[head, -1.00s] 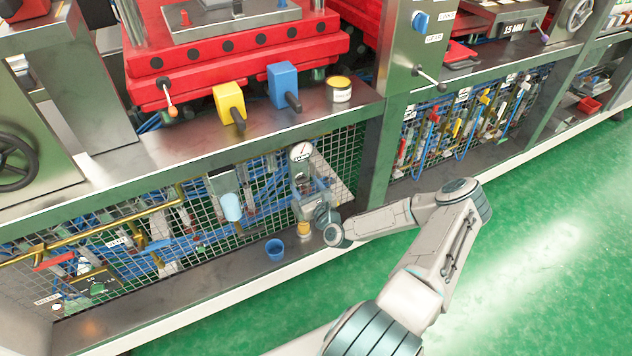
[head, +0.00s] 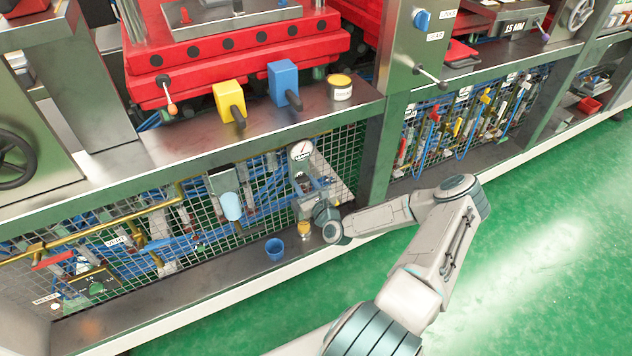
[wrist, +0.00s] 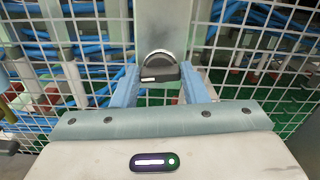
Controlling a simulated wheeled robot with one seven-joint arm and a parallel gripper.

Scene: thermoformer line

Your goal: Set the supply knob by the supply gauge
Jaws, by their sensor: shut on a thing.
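The supply gauge (head: 302,151) is a round white dial with a red needle at the top of a grey post on the mesh-fronted lower bay. Its exact reading is too small to tell. My gripper (head: 306,186) is just below the gauge, in front of the mesh. In the wrist view, the supply knob (wrist: 158,68) is a dark, rounded knob with a pale mark on its front edge. The two blue fingers of my gripper (wrist: 160,82) are shut on it from both sides. In the head view the knob is hidden by my gripper.
A blue cup (head: 275,248) and a small yellow-topped thing (head: 305,229) stand on the ledge below. A light blue cylinder (head: 231,206) hangs left of my gripper. Wire mesh (wrist: 45,75) surrounds the knob. The green floor (head: 540,240) is clear.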

